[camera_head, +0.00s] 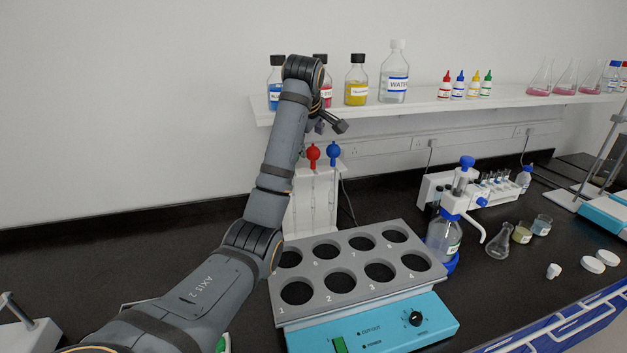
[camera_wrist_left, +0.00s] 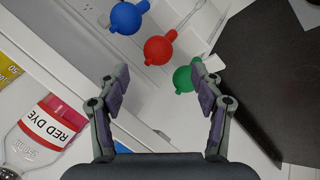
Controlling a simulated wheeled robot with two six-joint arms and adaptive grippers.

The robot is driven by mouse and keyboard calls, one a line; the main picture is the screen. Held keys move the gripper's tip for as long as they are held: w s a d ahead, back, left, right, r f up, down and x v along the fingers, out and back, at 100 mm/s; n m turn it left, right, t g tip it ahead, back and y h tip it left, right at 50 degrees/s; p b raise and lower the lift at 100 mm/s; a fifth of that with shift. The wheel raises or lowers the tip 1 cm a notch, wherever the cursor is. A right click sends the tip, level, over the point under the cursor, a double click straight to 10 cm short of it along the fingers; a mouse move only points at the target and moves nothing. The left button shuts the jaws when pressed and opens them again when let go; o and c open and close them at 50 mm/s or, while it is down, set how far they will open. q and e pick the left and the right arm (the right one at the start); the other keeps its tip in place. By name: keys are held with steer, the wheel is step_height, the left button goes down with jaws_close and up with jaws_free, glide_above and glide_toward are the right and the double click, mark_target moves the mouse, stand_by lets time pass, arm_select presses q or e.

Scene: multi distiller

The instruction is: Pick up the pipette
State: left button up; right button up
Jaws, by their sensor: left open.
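Pipettes with coloured bulbs stand in a white rack (camera_head: 297,215) at the back of the bench. The red-bulb pipette (camera_head: 313,153) and blue-bulb pipette (camera_head: 334,150) show in the head view. The left wrist view shows the blue bulb (camera_wrist_left: 126,17), the red bulb (camera_wrist_left: 160,48) and a green bulb (camera_wrist_left: 184,79), which my arm seems to hide in the head view. My left gripper (camera_head: 325,125) is above the rack, open and empty. In the wrist view its fingers (camera_wrist_left: 160,76) are spread, with the green bulb beside the right fingertip. My right gripper is not in view.
A white shelf (camera_head: 420,105) with bottles is close behind my left gripper; a red dye bottle (camera_wrist_left: 45,135) shows at the left wrist view's edge. A grey block with round wells (camera_head: 335,283) sits in front of the rack. Glassware (camera_head: 499,243) stands to the right.

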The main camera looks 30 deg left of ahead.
mark_target(312, 149)
arm_select(q)
steer(key=shift+w+a+f, duration=0.1)
steer(key=shift+w+a, duration=0.05)
steer(key=shift+w, duration=0.05)
steer(key=shift+a+f, duration=0.1)
steer(key=p+x, duration=0.2)
steer(key=x, duration=0.2)
steer(key=shift+w+f, duration=0.25)
steer(key=shift+w, duration=0.1)
steer(key=shift+w+a+f, duration=0.1)
steer(key=shift+a+f, duration=0.05)
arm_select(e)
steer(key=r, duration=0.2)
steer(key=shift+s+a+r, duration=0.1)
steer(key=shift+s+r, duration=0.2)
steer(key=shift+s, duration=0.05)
arm_select(q)
steer(key=c, duration=0.8)
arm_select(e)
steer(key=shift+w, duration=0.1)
